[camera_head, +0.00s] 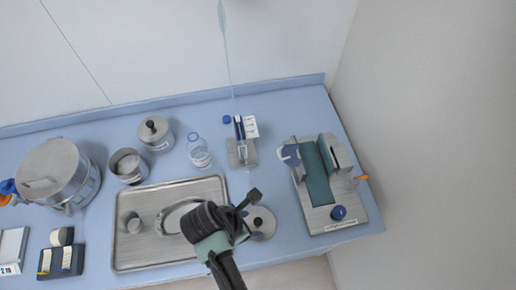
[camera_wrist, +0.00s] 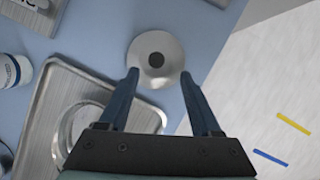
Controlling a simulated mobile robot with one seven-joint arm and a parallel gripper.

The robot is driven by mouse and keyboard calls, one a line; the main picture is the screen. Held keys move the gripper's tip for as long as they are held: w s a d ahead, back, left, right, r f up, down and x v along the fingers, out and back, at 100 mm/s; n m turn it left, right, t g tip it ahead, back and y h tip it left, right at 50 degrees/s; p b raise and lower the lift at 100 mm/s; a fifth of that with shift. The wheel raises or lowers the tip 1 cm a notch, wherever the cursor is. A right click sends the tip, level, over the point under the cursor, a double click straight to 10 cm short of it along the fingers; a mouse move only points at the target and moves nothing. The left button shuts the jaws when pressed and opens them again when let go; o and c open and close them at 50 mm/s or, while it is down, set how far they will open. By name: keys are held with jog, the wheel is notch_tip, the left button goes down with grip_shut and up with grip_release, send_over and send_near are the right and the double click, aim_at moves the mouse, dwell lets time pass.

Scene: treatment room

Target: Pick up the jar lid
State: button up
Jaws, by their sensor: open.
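The jar lid (camera_head: 262,224) is a round silvery disc with a dark knob at its centre. It lies on the blue counter, just right of the metal tray, and my arm partly covers its left side in the head view. In the wrist view the lid (camera_wrist: 160,58) is ahead of the fingertips, roughly centred between them. My gripper (camera_wrist: 160,75) is open and empty, with its two blue fingers pointing towards the lid. In the head view my gripper (camera_head: 250,205) hangs over the lid's left edge; I cannot tell its exact height above it.
A steel tray (camera_head: 122,245) holding a cup and a kidney-shaped dish lies left of the lid. A metal stand with a green strip (camera_head: 319,175) is to the right. A bottle (camera_head: 198,152) and a small rack (camera_head: 241,154) stand behind. The counter's front edge is close to the lid.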

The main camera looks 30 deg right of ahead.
aim_at(258, 222)
jog(key=shift+w+d+p+x, duration=0.1)
jog(key=shift+w+p+x, duration=0.1)
jog(key=shift+x, duration=1.05)
jog(key=shift+w+d+p+x, duration=0.1)
jog(key=shift+p+x, duration=0.1)
jog(key=shift+x, duration=1.1)
jog(key=shift+r, duration=0.15)
grip_shut()
